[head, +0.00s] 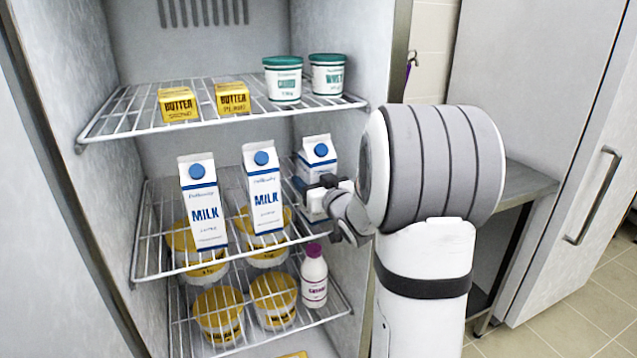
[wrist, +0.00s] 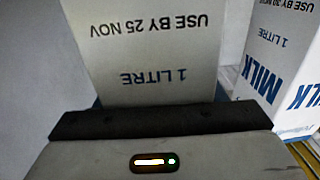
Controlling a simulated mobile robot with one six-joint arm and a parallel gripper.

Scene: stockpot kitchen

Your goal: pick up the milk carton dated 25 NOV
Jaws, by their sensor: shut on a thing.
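A white and blue milk carton with a blue cap (head: 319,151) is at the right of the middle fridge shelf. In the wrist view its side reads, upside down, "USE BY 25 NOV" and "1 LITRE" (wrist: 145,50). My gripper (head: 326,190) is shut on this carton, reaching in from the right; its dark jaw (wrist: 160,121) lies across the carton's side. The arm hides part of the carton, and I cannot tell whether its base touches the shelf. A neighbouring carton (wrist: 282,65) reads "USE BY 30 NOV". Two milk cartons stand to the left, one in the middle (head: 264,190) and one further left (head: 203,202).
The upper shelf (head: 200,129) holds two butter packs (head: 178,104) and two white tubs (head: 284,82) with green lids. Below are yellow-lidded tubs (head: 218,312) and a small bottle (head: 314,277). The fridge's right wall is close beside the held carton.

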